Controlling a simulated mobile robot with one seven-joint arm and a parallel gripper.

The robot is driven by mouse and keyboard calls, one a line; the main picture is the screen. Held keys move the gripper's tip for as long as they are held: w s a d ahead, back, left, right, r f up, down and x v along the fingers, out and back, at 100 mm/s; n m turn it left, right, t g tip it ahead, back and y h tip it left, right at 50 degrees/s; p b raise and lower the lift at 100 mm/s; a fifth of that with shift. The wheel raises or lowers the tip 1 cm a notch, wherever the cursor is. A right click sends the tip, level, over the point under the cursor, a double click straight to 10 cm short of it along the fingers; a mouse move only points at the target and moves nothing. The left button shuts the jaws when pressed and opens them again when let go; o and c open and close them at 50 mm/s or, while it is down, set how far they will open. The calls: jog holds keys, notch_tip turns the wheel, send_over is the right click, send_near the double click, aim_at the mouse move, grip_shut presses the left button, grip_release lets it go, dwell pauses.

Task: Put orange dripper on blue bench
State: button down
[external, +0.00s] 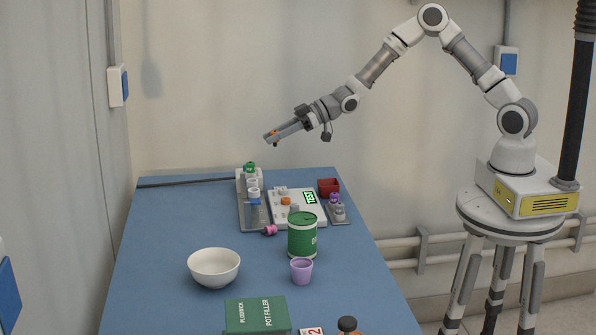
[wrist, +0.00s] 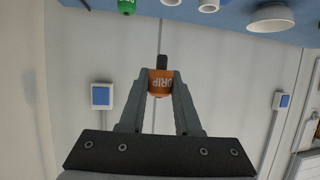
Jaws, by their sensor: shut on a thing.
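My gripper (external: 272,137) is in the air above the far left part of the blue bench (external: 160,262). It is shut on the orange dripper (wrist: 161,83), which sits between the fingertips in the wrist view with letters reading DRIP on its side. In the external view only a small bit of orange shows at the fingertips. The dripper is well above the bench and touches nothing but my gripper. The bench's blue top also shows at the top of the wrist view.
A grey rack with a green-topped bottle (external: 250,168) and white cups stands at the back, beside a white device (external: 312,216) with a green display. A green can (external: 302,236), white bowl (external: 214,267), purple cup (external: 301,270) and green box (external: 257,315) stand nearer. The bench's left side is clear.

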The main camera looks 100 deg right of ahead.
jog(key=shift+s+d+r, duration=0.25)
jog(key=s+a+f+m+h, duration=0.1)
jog(key=s+a+f, duration=0.2)
jog(key=s+a, duration=0.4)
jog(key=s+a+f+h, duration=0.1)
jog(key=s+a+f, duration=0.3)
jog(key=s+a, duration=0.3)
jog(key=a, duration=0.4)
jog(key=shift+a+m, duration=0.3)
jog(key=shift+m, duration=0.1)
jog(key=w+d+r+n+y, duration=0.25)
jog(key=w+d, duration=0.25)
jog(key=w, duration=0.4)
jog(key=shift+m+h, duration=0.25)
jog(key=shift+m, duration=0.1)
jog(key=w+d+r, duration=0.1)
jog(key=d, duration=0.3)
jog(key=w+d+r, duration=0.2)
jog(key=d, duration=0.3)
jog(key=w+d+r, duration=0.1)
jog(key=w+d, duration=0.1)
jog(key=d, duration=0.2)
jog(key=shift+d+r, duration=0.25)
jog(key=shift+d, duration=0.15)
